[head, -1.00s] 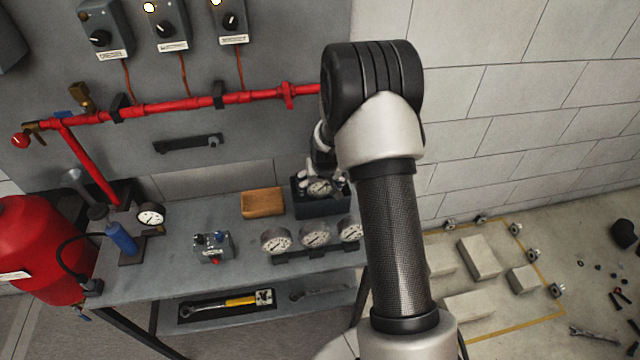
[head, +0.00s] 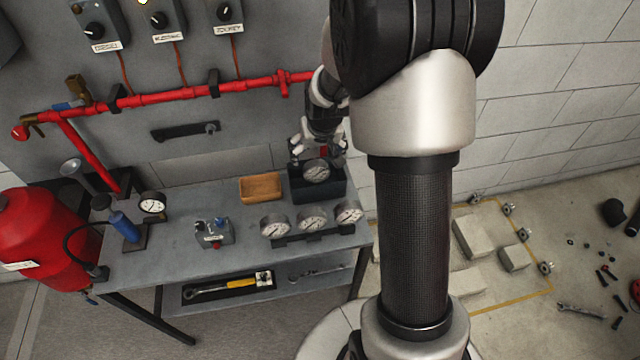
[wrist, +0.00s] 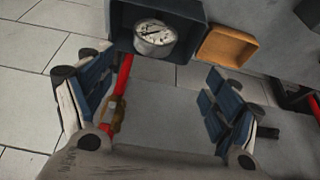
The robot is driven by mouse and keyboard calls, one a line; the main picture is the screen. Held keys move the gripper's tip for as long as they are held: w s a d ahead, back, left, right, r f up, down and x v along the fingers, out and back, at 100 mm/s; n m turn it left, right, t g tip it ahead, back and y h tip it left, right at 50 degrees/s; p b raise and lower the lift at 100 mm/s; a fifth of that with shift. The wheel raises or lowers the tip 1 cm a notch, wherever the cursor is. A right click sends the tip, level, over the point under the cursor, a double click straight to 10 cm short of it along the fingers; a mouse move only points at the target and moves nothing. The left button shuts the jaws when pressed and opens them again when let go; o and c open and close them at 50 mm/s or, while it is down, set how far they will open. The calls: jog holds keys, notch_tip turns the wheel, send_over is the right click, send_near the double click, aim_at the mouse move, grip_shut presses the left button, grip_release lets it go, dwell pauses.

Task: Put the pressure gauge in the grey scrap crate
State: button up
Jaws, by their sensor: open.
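A round pressure gauge (head: 316,170) with a white dial sits in the dark grey crate (head: 320,191) at the back right of the bench, its face showing above the front wall. In the wrist view the gauge (wrist: 155,37) lies within the opening of the crate (wrist: 196,11), apart from both fingers. My gripper (head: 319,149) is above and behind the crate in the head view. In the wrist view my gripper (wrist: 158,105) is open, with its blue-padded fingers wide apart and nothing between the pads. The gauge's lower part is hidden by the crate wall.
An orange tray (head: 262,188) stands left of the crate. Three gauges sit on a black rack (head: 313,236) at the bench front. Another gauge (head: 152,203) is at the left. A red pipe (head: 180,97) runs along the panel behind.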

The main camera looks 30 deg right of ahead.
jog(key=s+a+r+n, duration=0.1)
jog(key=s+a+r, duration=0.5)
jog(key=s+r, duration=0.3)
jog(key=s+a+r+n, duration=0.1)
jog(key=s+a+r, duration=0.5)
jog(key=s+r, duration=0.3)
jog(key=s+a+n+y, duration=0.1)
jog(key=s+a, duration=0.1)
jog(key=s, duration=0.8)
jog(key=shift+s, duration=0.35)
